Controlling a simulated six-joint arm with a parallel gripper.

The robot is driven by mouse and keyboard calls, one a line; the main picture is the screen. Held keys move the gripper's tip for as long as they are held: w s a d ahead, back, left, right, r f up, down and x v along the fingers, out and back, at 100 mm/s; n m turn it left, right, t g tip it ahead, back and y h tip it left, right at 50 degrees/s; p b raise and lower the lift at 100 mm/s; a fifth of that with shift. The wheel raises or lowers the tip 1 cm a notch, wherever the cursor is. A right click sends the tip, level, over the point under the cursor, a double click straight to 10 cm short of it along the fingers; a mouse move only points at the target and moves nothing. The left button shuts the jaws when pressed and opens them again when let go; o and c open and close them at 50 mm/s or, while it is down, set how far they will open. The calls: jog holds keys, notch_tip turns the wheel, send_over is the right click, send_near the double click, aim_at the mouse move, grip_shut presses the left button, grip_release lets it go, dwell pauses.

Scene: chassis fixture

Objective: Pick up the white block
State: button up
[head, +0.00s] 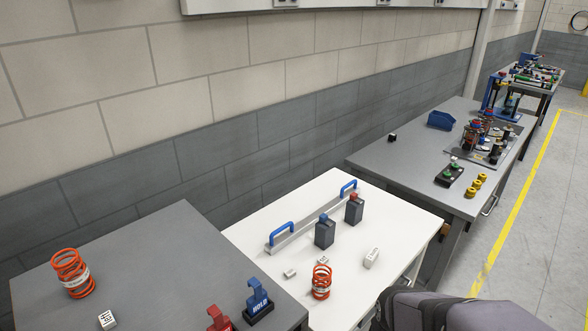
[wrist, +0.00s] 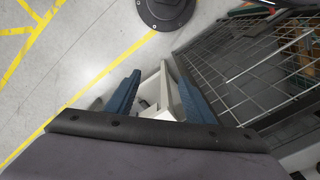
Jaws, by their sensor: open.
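Several white blocks show in the head view. The largest white block (head: 371,258) stands on the right part of the white table, with dark marks on its face. A small white block (head: 290,273) lies left of the orange spring, and another white piece (head: 323,260) shows right behind the spring. A further white block with dark lettering (head: 107,320) is on the grey table at the lower left. My gripper (wrist: 158,98) shows in the wrist view with its two blue fingers apart. A pale shape shows between and beyond them; I cannot tell whether it is a block.
The white table (head: 240,234) also holds two dark canisters (head: 325,232), a blue-handled bar (head: 312,217) and an orange spring (head: 321,283). Red and blue holders (head: 258,299) stand on the grey table. A wire basket (wrist: 250,70) and a round black base (wrist: 165,10) are near my gripper.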

notch_tip(320, 180, up, 5)
jog(key=n+t+y+b, duration=0.3)
jog(key=n+b, duration=0.5)
jog(key=b, duration=0.1)
send_over(292, 273)
jog(key=s+d, duration=0.2)
jog(key=s, duration=0.1)
jog(key=shift+t, duration=0.3)
jog(key=shift+w+a+f+p, duration=0.35)
jog(key=shift+f+p, duration=0.3)
jog(key=shift+f, duration=2.55)
jog(key=shift+w+a+f+p, duration=0.2)
jog(key=shift+w+f+p, duration=0.35)
jog(key=shift+f, duration=2.6)
jog(key=shift+w+a+f+p, duration=0.25)
jog(key=shift+f+p, duration=0.55)
jog(key=shift+f, duration=2.4)
